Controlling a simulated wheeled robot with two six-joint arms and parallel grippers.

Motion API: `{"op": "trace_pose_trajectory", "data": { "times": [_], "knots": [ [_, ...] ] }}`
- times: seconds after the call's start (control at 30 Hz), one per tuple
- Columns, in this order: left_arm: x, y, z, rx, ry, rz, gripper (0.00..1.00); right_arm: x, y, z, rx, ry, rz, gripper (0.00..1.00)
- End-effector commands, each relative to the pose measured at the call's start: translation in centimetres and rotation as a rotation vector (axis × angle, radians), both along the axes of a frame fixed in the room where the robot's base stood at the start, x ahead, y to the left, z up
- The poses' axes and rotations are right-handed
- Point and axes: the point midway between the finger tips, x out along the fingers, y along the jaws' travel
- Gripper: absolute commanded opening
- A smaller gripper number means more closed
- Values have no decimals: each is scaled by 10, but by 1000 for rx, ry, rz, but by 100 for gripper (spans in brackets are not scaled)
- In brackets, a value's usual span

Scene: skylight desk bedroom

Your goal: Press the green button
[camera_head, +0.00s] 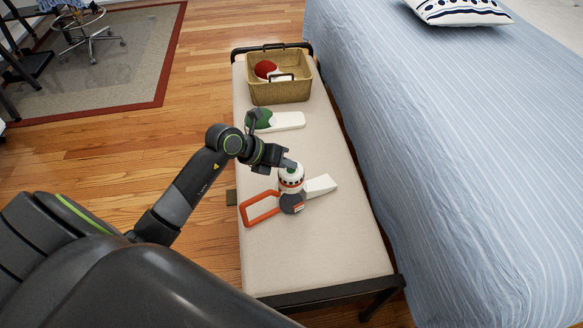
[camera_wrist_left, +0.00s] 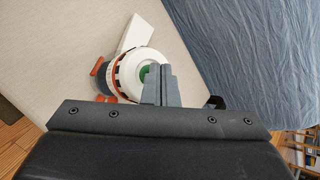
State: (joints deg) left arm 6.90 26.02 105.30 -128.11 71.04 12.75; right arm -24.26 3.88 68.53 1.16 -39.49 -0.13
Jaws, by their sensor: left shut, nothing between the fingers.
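A device with a white round top (camera_head: 291,177), a dark grey body and an orange loop handle (camera_head: 258,209) rests on the beige bench (camera_head: 330,250). A white flat part (camera_head: 319,186) sticks out beside it to the right. In the left wrist view the green button (camera_wrist_left: 144,72) sits in the centre of the white ring (camera_wrist_left: 122,70), partly covered by my fingers. My left gripper (camera_head: 291,164) is shut and empty, with its tips (camera_wrist_left: 160,69) over the top of the device at the button's edge. I cannot tell whether they touch. My right gripper is out of view.
A green and white object (camera_head: 288,120) lies farther back on the bench. A woven basket (camera_head: 280,93) with a red item (camera_head: 265,69) stands at the far end. The bed (camera_head: 430,150) borders the bench on the right; wooden floor (camera_head: 150,150) is open on the left.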

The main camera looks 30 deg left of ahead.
Motion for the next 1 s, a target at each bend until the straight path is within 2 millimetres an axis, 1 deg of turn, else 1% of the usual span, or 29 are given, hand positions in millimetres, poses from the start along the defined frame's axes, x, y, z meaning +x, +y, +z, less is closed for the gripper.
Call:
{"op": "trace_pose_trajectory", "data": {
  "times": [0.2,0.5,0.63,1.0],
  "knots": [
    [0,0,13,0,1,0,0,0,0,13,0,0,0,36],
    [0,0,13,0,0,0,0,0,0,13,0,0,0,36],
    [0,0,17,0,0,0,0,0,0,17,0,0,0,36],
    [0,0,54,0,-1,0,0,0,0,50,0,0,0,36]
  ]
}}
